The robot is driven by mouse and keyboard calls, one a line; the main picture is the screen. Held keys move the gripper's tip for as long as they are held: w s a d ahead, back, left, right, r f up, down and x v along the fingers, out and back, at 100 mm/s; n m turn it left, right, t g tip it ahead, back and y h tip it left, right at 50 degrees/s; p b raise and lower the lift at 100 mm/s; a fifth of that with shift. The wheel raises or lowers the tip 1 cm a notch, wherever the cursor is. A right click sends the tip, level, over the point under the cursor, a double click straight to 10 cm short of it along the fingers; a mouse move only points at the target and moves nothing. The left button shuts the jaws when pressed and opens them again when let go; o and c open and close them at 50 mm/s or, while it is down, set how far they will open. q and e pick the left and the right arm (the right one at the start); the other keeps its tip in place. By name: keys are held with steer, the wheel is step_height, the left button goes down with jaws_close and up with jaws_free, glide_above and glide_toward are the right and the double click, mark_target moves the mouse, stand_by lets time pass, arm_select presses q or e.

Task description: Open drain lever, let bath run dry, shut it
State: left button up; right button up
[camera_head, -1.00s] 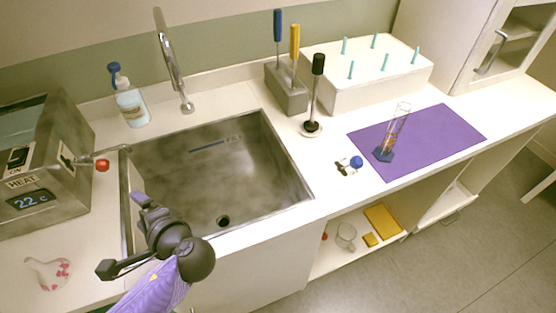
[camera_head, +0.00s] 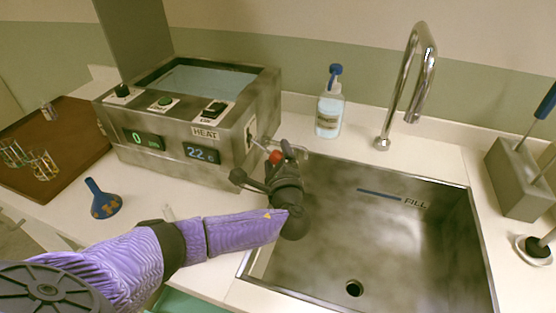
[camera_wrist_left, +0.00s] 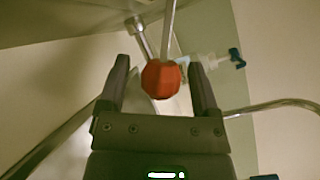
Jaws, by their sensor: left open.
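The metal water bath (camera_head: 175,150) stands left of the sink, with pale bluish water (camera_head: 205,80) in its open top. Its panel reads 22 C. The drain lever's red knob (camera_head: 275,157) sticks out from the bath's right side, by the sink's left rim. It also shows in the left wrist view (camera_wrist_left: 161,79), on a thin metal rod. My left gripper (camera_head: 263,163) is open, with one finger on either side of the knob; I cannot tell whether either touches it. The gripper partly hides the lever in the head view. My right gripper is not in view.
The empty-looking sink (camera_head: 400,240) has a drain hole and a FILL mark. A tap (camera_head: 405,90) and a soap bottle (camera_head: 329,110) stand behind it.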

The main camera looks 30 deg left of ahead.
arm_select(q)
jaws_close()
stand_by(0.3)
stand_by(1.1)
